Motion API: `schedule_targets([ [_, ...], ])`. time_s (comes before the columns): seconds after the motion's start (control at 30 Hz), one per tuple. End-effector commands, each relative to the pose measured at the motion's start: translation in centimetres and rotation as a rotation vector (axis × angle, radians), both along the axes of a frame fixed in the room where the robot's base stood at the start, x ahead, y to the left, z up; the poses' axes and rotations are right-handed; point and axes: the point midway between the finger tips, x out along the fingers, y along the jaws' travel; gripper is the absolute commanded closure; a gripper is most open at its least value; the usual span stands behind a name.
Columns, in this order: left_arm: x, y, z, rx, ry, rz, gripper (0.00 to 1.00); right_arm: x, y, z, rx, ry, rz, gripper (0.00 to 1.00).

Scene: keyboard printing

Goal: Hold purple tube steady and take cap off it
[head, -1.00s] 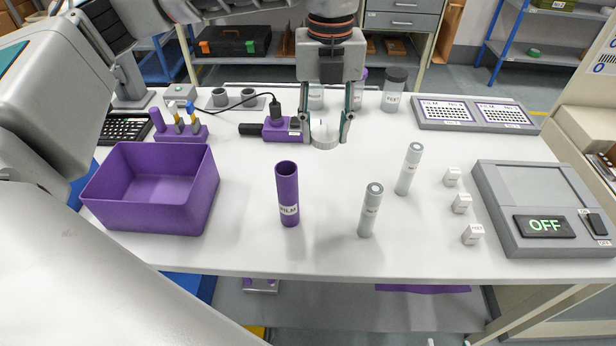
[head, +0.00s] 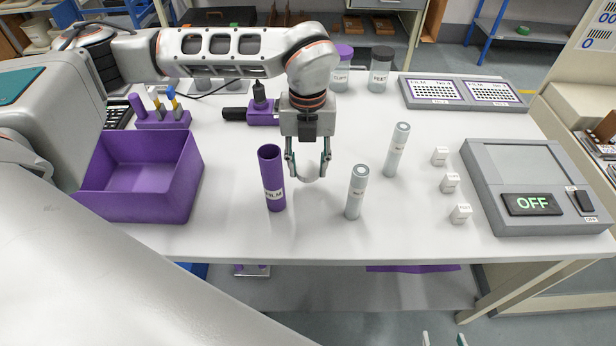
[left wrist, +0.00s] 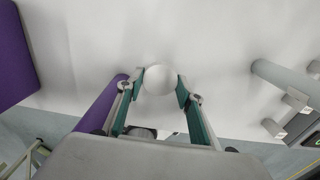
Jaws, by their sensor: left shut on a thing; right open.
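The purple tube (head: 272,180), labelled FILM, stands upright on the table with its dark, open top showing and no cap on it. It also shows in the left wrist view (left wrist: 103,103), to the left of my left gripper's fingers. My left gripper (head: 308,170) points down just right of the tube and is shut on a small white round cap (left wrist: 160,79); nothing grips the tube. Only the two fingertips of my right gripper (head: 443,339) show at the bottom edge, apart and empty, below the table's front edge.
Two grey tubes (head: 356,195) (head: 397,150) stand right of my left gripper, with small white blocks (head: 450,182) beyond. A purple bin (head: 150,205) is at left, a grey panel reading OFF (head: 490,170) at right. Jars (head: 380,72) stand behind. The front strip is clear.

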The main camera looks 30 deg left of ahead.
Motion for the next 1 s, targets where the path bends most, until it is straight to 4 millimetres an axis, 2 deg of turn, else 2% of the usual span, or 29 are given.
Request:
schedule_targets([
  [0.17, 0.0, 0.0, -1.0, 0.0, 0.001, 0.0, 0.89, 0.0, 0.0, -0.1, -0.001, 0.001, 0.0, 0.52],
  [0.4, -0.1, 0.0, -4.4, 0.0, 0.003, 0.0, 0.89, -0.1, 0.0, -0.4, -0.003, 0.002, 0.001, 0.52],
  [0.83, 0.0, 0.0, -5.0, 0.0, 0.0, 0.0, 0.89, 0.1, -0.1, -0.3, -0.006, -0.002, 0.0, 0.52],
  [0.87, 0.0, 0.0, -4.9, 0.0, 0.0, 0.0, 0.58, 0.1, -0.1, -0.2, -0.005, -0.003, 0.001, 0.52],
  [0.9, 0.0, 0.0, -4.9, 0.0, -0.001, 0.0, 0.48, 0.2, -0.1, -0.2, -0.005, -0.003, 0.001, 0.52],
  [1.0, 0.0, 0.0, -4.9, 0.0, 0.0, 0.0, 0.47, 0.2, -0.1, -0.2, -0.005, -0.004, 0.0, 0.52],
])
